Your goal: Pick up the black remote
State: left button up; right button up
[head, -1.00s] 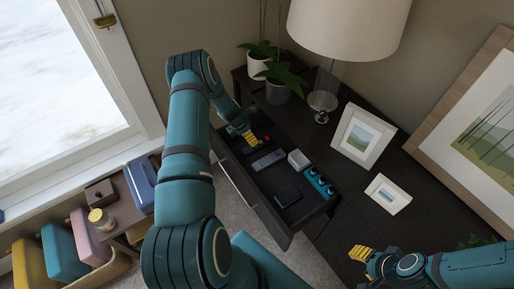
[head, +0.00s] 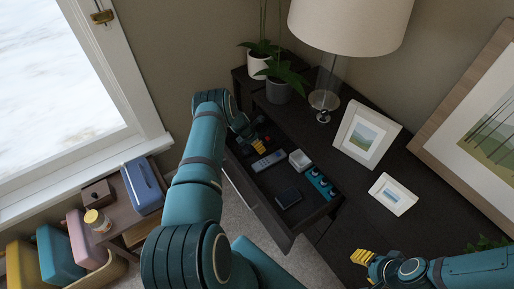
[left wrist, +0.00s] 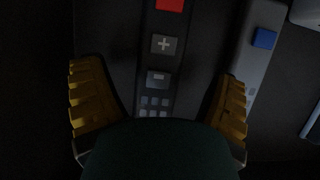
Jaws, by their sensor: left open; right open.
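The black remote (left wrist: 158,60) lies in the open drawer (head: 270,205). In the left wrist view it shows a red button, a grey plus button and small keys, and it runs up between the yellow fingers of my left gripper (left wrist: 160,85). The fingers stand apart on either side of it; I cannot tell their height above it. The remote's lower end is hidden by the gripper's body. In the head view my left gripper (head: 251,144) is at the drawer's far left end and hides most of the remote. My right gripper (head: 363,257) is open and empty above the dark desktop.
A grey remote with a blue button (head: 268,161) lies close beside the black one. The drawer also holds a white box (head: 300,159), a teal object (head: 320,183) and a dark flat object (head: 288,197). Plants, a lamp (head: 325,85) and frames stand on the desk.

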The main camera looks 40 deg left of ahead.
pick_arm(q)
jog(key=shift+x, duration=1.15)
jog(key=shift+r, duration=0.1)
jog(key=c, duration=1.4)
jog(key=shift+o, duration=0.2)
